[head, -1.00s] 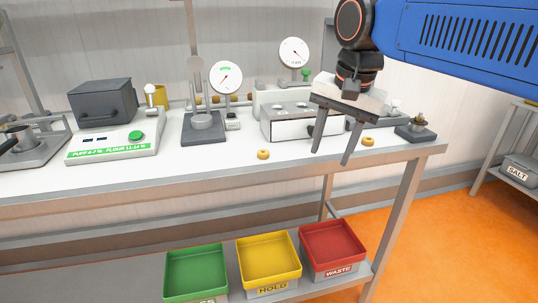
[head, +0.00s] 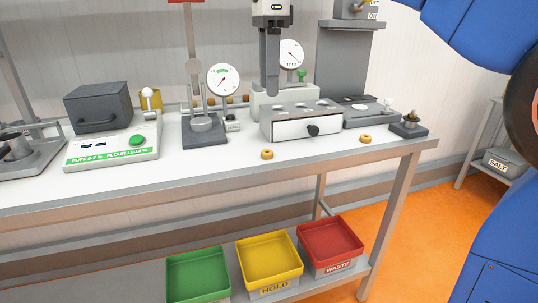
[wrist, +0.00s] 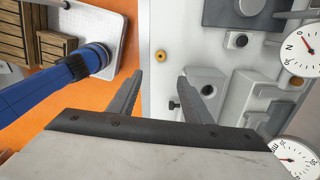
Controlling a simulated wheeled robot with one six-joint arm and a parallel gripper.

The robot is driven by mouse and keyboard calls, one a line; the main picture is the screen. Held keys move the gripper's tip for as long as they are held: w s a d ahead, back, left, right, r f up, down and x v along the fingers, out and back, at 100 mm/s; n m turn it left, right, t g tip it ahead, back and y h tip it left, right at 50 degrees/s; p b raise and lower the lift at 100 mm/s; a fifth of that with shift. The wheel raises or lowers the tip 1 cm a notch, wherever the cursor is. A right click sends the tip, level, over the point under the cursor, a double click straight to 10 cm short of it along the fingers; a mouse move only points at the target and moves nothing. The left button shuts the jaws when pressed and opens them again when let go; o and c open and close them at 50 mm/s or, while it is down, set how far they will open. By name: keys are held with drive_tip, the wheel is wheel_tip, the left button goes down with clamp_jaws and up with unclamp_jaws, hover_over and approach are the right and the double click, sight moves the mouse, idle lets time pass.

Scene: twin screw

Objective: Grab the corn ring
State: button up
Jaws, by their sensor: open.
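Two small yellow-brown rings, which look like the corn rings, lie on the white bench top near its front edge. The left ring (head: 267,154) is in front of the drawer box's left end; the right ring (head: 365,139) is by its right end. My gripper (head: 270,90) hangs fingers-down, seen side-on, above the drawer box's left part. In the wrist view my gripper (wrist: 160,75) is open and empty. One ring (wrist: 161,56) shows just past the gap between the fingertips, apparently the left one. The other ring is not visible there.
The drawer box (head: 300,122), a dial gauge stand (head: 204,142) and a grey panel device (head: 372,112) stand behind the rings. A green bin (head: 198,262), yellow HOLD bin (head: 268,245) and red WASTE bin (head: 331,226) sit below. Bench around the rings is clear.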

sight(268, 151)
wheel_tip(268, 151, down, 16)
drive_tip(key=shift+a+f, duration=0.1)
idle(0.6)
drive_tip(key=c, duration=0.9)
